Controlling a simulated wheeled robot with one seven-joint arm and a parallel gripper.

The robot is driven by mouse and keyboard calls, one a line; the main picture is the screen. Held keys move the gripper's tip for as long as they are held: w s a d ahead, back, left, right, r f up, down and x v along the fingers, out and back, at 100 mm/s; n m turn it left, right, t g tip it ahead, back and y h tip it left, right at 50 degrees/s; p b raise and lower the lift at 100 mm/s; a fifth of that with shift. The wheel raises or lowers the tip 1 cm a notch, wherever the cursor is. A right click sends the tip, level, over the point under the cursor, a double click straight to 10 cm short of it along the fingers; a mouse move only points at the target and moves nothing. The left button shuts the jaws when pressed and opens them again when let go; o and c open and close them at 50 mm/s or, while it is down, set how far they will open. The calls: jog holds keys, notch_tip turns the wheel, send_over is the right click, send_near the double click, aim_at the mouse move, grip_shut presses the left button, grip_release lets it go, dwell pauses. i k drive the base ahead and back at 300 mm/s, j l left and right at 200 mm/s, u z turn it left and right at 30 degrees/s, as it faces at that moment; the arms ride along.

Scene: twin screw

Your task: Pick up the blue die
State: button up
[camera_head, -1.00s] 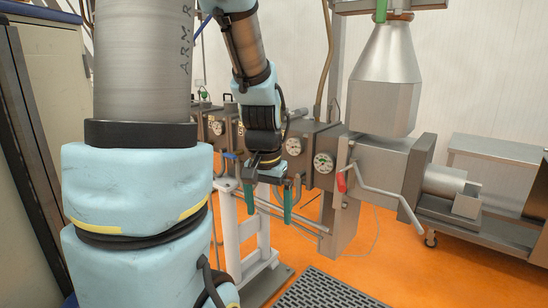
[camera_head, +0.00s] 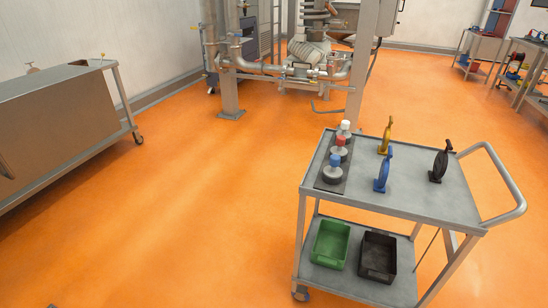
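A metal trolley (camera_head: 425,203) stands at the lower right. Two blue things are on its top. One is an upright blue piece (camera_head: 382,170) with a rounded body and a thin top, standing near the middle of the top. The other is a grey round part with a blue top (camera_head: 335,167), at the near end of a dark plate on the left side. I cannot tell for sure which is the blue die. My gripper is not in view.
Red-topped (camera_head: 340,145) and white-topped (camera_head: 345,130) parts share the dark plate. Yellow (camera_head: 386,137) and black (camera_head: 440,162) upright pieces stand nearby. Green (camera_head: 329,244) and black (camera_head: 378,256) bins sit below. Orange floor (camera_head: 190,210) is clear left of the trolley.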

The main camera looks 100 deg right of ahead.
aim_at(379, 184)
jog(key=k+l+z, duration=0.1)
jog(key=z, duration=0.3)
jog(key=l+z, duration=0.1)
jog(key=z, duration=0.3)
jog(key=k+l+z, duration=0.1)
jog(key=z, duration=0.3)
jog(key=l+z, duration=0.2)
jog(key=z, duration=0.15)
jog(key=l+z, duration=0.25)
jog(key=l, duration=0.6)
jog(key=l+z, duration=0.25)
jog(key=l, duration=0.6)
jog(key=k, duration=0.05)
